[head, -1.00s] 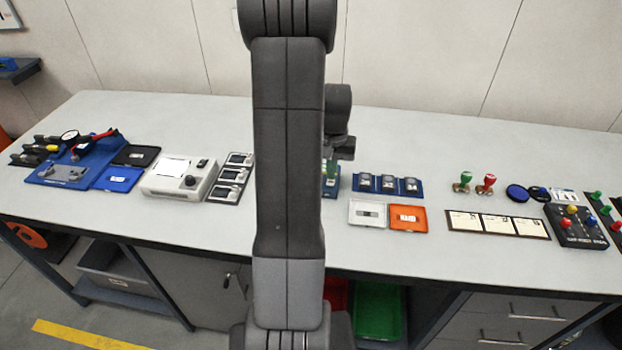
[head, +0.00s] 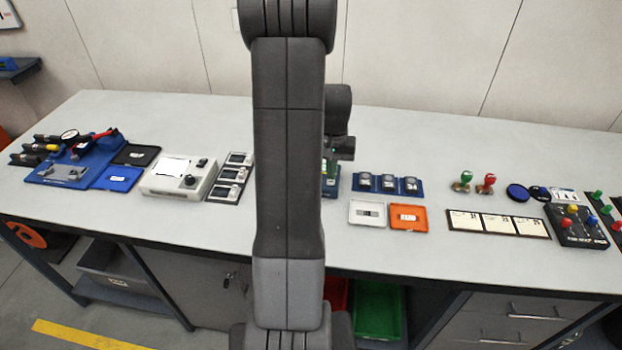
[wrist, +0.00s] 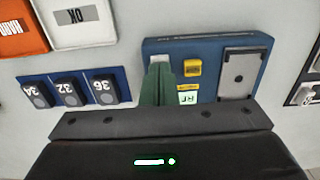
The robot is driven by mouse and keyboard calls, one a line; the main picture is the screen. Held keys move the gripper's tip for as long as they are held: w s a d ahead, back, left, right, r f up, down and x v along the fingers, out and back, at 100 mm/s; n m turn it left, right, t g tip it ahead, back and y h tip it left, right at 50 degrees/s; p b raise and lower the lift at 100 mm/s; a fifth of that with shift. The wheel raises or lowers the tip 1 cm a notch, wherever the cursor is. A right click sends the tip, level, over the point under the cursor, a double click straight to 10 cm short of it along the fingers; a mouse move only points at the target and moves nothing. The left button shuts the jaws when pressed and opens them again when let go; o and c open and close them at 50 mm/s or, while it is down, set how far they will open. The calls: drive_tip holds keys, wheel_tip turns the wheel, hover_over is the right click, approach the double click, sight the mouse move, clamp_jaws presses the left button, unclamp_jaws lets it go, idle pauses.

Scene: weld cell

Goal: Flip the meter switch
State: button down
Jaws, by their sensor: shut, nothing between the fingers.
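A blue device (wrist: 225,43) lies under my gripper in the wrist view. It bears a yellow switch-like block (wrist: 192,68), a small lit label or display (wrist: 188,98) and a grey plate with a slot. I take it for the meter. My gripper (wrist: 158,65) has its green fingers shut together, empty, over the device's edge beside the yellow block. The fingers partly cover a pale patch there; contact cannot be told. In the head view the blue device (head: 331,189) is mostly hidden behind my arm.
A blue rack (wrist: 68,75) with dark numbered blocks stands beside the device. White (head: 367,214) and orange (head: 408,217) trays lie in front of it. The back of the bench is clear.

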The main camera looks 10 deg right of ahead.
drive_tip(key=shift+f+b, duration=0.55)
drive_tip(key=shift+f, duration=0.25)
drive_tip(key=shift+r, duration=0.1)
drive_tip(key=shift+r+p, duration=2.55)
drive_tip(key=shift+r, duration=0.95)
drive_tip(key=shift+f, duration=0.15)
wheel_tip(320, 180, down, 7)
drive_tip(key=b, duration=0.5)
